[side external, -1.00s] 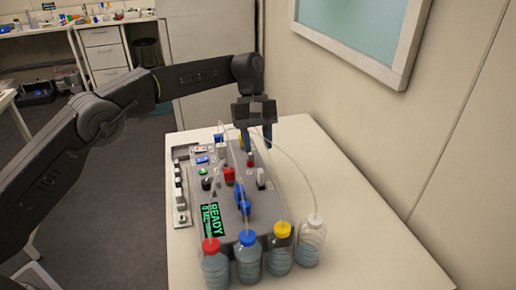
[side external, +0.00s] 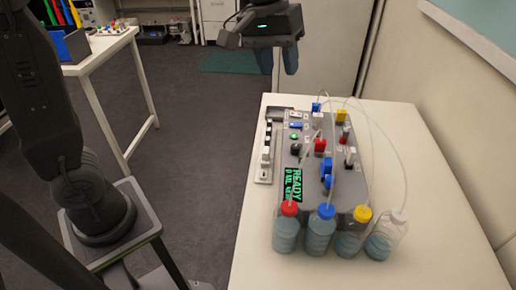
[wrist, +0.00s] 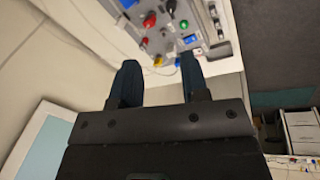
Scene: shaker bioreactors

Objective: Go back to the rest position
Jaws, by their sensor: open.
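My gripper (side external: 283,62) hangs in the air beyond the far end of the white table, above and behind the bioreactor unit. In the wrist view its two dark blue fingers (wrist: 158,88) are apart with nothing between them. The grey bioreactor unit (side external: 309,185) stands on the table with a green "READY" display, coloured knobs and thin clear tubes. It also shows at the top of the wrist view (wrist: 185,22), clear of the fingers.
Bottles with a red cap (side external: 286,232), a blue cap (side external: 320,234), a yellow cap (side external: 353,240) and a white cap (side external: 384,238) stand at the unit's near edge. The white table (side external: 440,250) has bare space at right. A wall flanks it. Another bench (side external: 105,58) stands at left.

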